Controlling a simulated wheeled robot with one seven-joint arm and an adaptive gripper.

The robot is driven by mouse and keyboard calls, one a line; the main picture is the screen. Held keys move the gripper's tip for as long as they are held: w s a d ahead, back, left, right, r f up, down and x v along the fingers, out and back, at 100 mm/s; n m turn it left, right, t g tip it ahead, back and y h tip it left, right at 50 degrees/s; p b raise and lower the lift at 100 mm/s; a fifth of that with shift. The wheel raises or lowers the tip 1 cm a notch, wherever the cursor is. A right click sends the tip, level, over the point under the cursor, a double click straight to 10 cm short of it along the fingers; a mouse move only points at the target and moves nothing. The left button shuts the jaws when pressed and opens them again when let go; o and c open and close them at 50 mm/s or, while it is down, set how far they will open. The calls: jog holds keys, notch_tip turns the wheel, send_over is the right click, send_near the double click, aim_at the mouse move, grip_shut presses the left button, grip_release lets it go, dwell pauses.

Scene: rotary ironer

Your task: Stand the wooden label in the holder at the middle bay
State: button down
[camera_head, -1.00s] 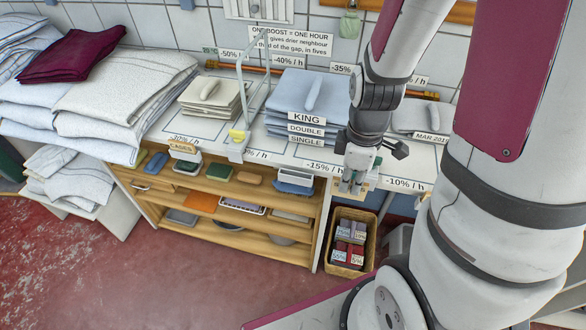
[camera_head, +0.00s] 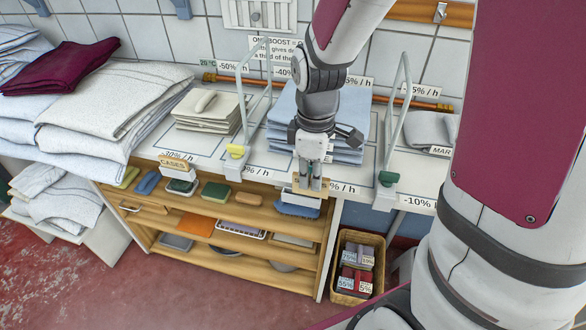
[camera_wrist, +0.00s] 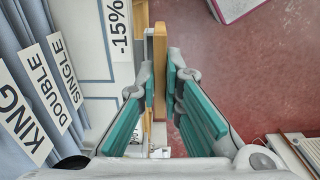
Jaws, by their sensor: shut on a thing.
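My gripper (camera_head: 316,182) is shut on the wooden label, at the counter's front edge in the middle bay. The label shows edge-on as a wooden strip (camera_wrist: 159,70) between the teal finger pads in the wrist view. In the head view the fingers partly hide its lettered face (camera_head: 295,183). The white holder (camera_head: 301,199) is right below the label and fingers. I cannot tell whether the label's lower edge is inside it or just above. To the left, a wooden "CASES" label (camera_head: 173,163) stands at another white holder (camera_head: 178,174).
Blue folded linen with KING, DOUBLE and SINGLE tags (camera_wrist: 45,80) lies behind the gripper. Wooden shelves (camera_head: 225,245) and a wicker basket (camera_head: 357,270) are below.

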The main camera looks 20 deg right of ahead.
jog(key=shift+w+a+f, duration=0.1)
jog(key=shift+w+a, duration=0.45)
jog(key=shift+w, duration=0.35)
jog(key=shift+f, duration=0.15)
jog(key=shift+w+f, duration=0.1)
jog(key=shift+f, duration=1.5)
jog(key=shift+f, duration=0.15)
jog(key=c, duration=1.7)
grip_release()
